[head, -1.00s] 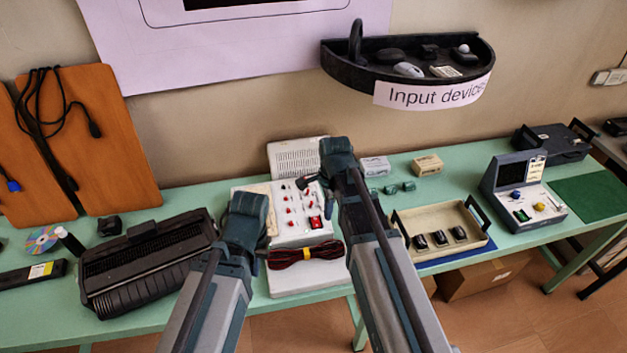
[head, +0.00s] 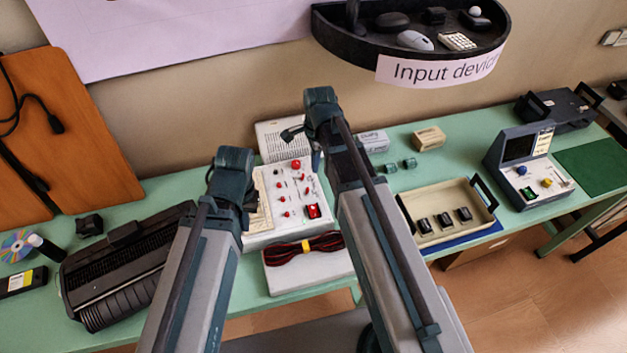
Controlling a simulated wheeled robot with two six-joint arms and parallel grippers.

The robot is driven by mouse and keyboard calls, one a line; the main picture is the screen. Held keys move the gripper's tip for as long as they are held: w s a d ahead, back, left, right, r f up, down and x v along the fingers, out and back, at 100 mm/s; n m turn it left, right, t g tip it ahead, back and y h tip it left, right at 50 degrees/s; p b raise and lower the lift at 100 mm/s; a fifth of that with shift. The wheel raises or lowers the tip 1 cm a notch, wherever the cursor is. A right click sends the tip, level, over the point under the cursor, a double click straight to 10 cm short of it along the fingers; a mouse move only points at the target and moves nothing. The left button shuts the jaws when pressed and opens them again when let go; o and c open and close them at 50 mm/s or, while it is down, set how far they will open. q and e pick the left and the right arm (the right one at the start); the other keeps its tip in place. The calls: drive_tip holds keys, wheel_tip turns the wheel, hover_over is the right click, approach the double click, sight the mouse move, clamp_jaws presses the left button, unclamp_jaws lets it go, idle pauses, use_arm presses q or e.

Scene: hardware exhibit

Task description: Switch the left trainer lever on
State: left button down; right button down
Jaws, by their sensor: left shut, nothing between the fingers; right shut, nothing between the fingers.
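The trainer (head: 264,229) is a white panel with several red knobs, small metal levers and a red rocker switch (head: 313,211). It lies on the green table between my two arms. The small levers (head: 305,180) are too small to tell which is the left one or how it is set. My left gripper (head: 232,172) is over the trainer's left edge and covers part of it. My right gripper (head: 305,128) is above the trainer's far right side. Both grippers are shut and empty, apart from the levers as far as I can see.
A black printer-like device (head: 125,268) stands left of the trainer. A white box with a red-black cable bundle (head: 303,249) lies in front. A cream tray (head: 424,234) with black items is at right. The input devices shelf (head: 352,42) hangs above.

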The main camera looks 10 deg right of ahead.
sight(313, 192)
use_arm(q)
drive_tip(key=shift+f, duration=0.1)
use_arm(e)
drive_tip(key=shift+f, duration=0.15)
